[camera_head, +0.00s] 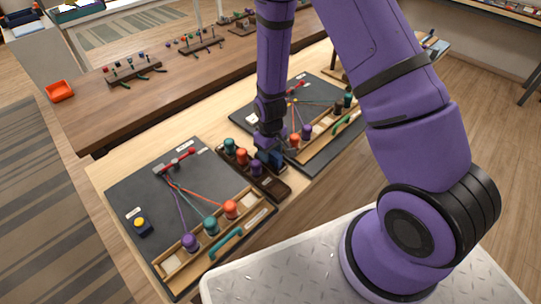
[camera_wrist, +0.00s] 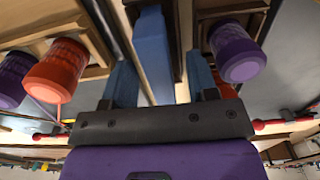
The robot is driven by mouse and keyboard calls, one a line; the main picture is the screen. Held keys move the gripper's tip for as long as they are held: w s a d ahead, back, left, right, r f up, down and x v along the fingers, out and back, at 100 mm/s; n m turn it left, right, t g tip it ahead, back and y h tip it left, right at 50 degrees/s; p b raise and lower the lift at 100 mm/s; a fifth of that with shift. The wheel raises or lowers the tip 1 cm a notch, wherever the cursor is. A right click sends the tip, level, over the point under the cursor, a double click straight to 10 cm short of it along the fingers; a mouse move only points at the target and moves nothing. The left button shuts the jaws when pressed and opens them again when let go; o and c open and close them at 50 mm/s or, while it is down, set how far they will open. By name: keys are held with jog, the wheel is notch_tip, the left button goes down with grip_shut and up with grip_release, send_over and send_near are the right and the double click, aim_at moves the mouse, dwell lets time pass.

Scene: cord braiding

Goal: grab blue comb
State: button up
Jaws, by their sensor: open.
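The blue comb (camera_wrist: 152,45) shows in the wrist view as a flat blue bar at the top middle, at the dark rack. My gripper (camera_wrist: 161,78) is open, with one blue-grey finger on each side of the comb's line. The comb lies ahead of and between the fingers; I cannot tell whether either touches it. In the head view my gripper (camera_head: 270,150) is low over the dark wooden rack (camera_head: 278,189), and blue parts there are small and partly hidden by the wrist.
The rack also holds teal, orange and purple bobbins (camera_head: 242,156), close to my gripper. Dark braiding boards with corded bobbins lie left (camera_head: 130,190) and right (camera_head: 245,113). In the wrist view, an orange bobbin (camera_wrist: 57,69) and a purple one (camera_wrist: 237,52) flank the fingers.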

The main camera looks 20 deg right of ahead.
jog(key=shift+f, duration=0.2)
grip_shut()
jog(key=shift+r, duration=0.15)
